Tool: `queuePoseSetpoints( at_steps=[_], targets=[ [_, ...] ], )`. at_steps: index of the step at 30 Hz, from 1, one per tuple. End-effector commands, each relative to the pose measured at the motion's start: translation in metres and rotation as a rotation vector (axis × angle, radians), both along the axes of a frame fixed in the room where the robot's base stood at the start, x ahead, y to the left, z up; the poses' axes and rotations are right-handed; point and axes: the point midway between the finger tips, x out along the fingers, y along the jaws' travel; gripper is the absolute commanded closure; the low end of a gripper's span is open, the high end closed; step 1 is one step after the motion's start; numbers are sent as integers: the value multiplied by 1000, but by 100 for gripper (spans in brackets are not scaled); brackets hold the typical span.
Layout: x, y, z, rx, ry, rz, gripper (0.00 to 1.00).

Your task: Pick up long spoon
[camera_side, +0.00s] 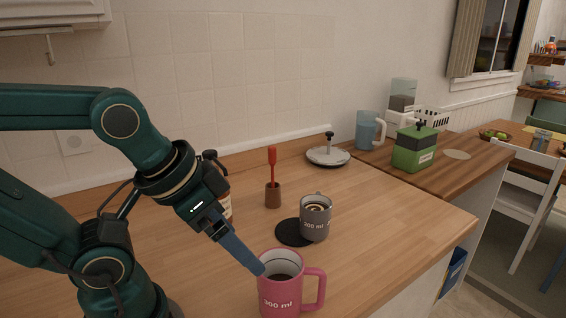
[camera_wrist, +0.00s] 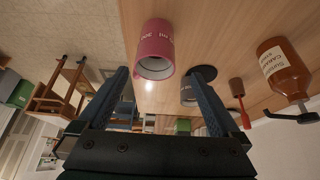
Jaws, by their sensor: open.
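A red long-handled utensil, which looks like the long spoon (camera_side: 272,158), stands upright in a small brown holder (camera_side: 273,196) near the middle of the counter. It also shows in the wrist view as a thin red shape (camera_wrist: 242,112) at the right, with its brown holder (camera_wrist: 236,88). My gripper (camera_side: 256,267) is open and empty, tilted down at the rim of the pink mug, in front of the spoon and apart from it. The wrist view shows both blue fingers (camera_wrist: 161,78) spread apart, with the pink mug beyond them.
A pink mug (camera_side: 280,298) stands by my fingers. A brown bottle (camera_wrist: 284,66) is partly behind my wrist in the side view. A round lid (camera_side: 328,157) lies farther back.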

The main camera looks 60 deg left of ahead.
Motion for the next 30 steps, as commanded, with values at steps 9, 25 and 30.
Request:
queuePoseSetpoints(
  at_steps=[9, 25, 30],
  targets=[
    [0, 0, 0, 0, 0, 0, 38],
    [1, 0, 20, 0, -6, 0, 39],
    [1, 0, 44, 0, -5, 0, 39]
  ],
)
